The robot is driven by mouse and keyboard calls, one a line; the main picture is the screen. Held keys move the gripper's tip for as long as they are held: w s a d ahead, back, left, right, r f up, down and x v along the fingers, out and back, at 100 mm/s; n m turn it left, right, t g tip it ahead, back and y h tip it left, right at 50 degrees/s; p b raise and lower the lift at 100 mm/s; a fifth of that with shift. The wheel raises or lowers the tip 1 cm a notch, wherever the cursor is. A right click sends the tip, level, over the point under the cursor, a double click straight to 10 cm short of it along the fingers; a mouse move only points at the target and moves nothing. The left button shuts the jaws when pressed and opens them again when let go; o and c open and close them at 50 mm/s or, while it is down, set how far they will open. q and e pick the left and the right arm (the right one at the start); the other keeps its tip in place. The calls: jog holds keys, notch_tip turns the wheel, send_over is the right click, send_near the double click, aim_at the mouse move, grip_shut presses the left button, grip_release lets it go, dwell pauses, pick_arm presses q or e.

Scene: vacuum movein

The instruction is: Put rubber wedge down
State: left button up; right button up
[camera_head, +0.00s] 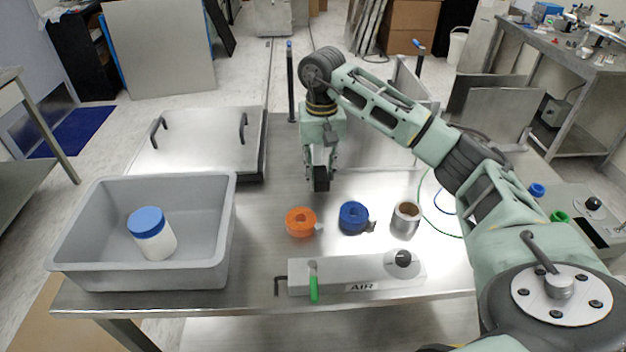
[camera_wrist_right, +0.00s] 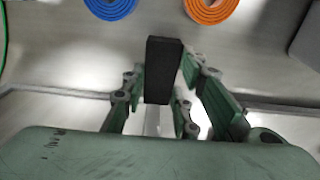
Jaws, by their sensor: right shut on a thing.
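The rubber wedge is a small black block (camera_head: 321,178) hanging upright below my right gripper (camera_head: 321,168) in the head view. It also shows in the right wrist view (camera_wrist_right: 163,68), between the two green finger linkages. My right gripper is shut on it. The wedge is over the steel table behind the orange and blue rolls; I cannot tell whether its lower end touches the table. My left gripper is not in view.
A grey AIR box (camera_head: 340,286) lies at the front edge. A grey bin (camera_head: 210,250) with a blue-lidded jar (camera_head: 152,235) is left. A handled steel lid (camera_head: 200,140) lies back left.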

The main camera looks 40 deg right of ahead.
aim_at(314, 194)
jog(key=shift+w+a+f, duration=0.45)
jog(key=shift+w+a, duration=0.1)
jog(key=shift+w, duration=0.05)
jog(key=shift+f+p, duration=0.5)
jog(key=shift+f, duration=1.55)
jog(key=shift+f, duration=0.1)
jog(key=o, duration=1.2)
jog(key=shift+c, duration=0.2)
